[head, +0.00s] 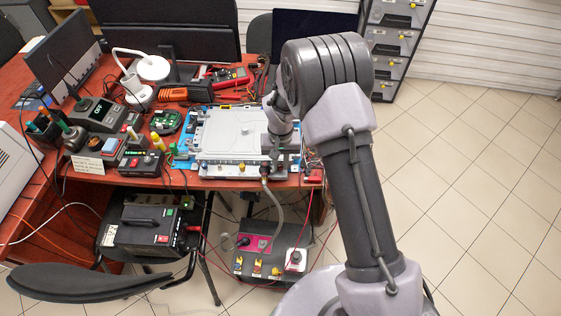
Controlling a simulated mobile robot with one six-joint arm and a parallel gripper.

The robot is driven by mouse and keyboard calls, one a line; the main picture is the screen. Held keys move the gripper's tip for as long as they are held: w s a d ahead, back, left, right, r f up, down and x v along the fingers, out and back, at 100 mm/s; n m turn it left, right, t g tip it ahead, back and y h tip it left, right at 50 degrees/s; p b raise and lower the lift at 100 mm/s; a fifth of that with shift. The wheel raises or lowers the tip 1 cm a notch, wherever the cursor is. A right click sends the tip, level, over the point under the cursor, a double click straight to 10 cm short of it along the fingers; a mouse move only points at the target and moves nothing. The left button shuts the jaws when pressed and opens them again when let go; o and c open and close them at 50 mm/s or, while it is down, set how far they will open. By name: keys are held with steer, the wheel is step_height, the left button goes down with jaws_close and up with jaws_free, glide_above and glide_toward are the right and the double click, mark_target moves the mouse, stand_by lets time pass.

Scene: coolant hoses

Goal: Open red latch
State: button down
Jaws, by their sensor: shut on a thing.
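A flat light-grey cold-plate unit (228,130) lies on a blue mat on the red-brown desk. Along its front edge is a strip with small fittings, including a yellow one. My gripper (279,150) points down over the unit's front right corner, right at this fitting. It appears shut on the red latch; its fingertips are small and partly hidden, so the exact grasp and the latch's angle are unclear.
A dark box with a pink panel (258,243) stands below the desk edge, with the hose running to it. Instruments and a red multimeter (229,78) crowd the desk left and behind. A black chair (90,282) stands front left. Tiled floor at right is clear.

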steer(key=n, duration=0.5)
steer(key=shift+p, duration=0.35)
stand_by(0.4)
steer(key=c, duration=1.6)
jaws_free()
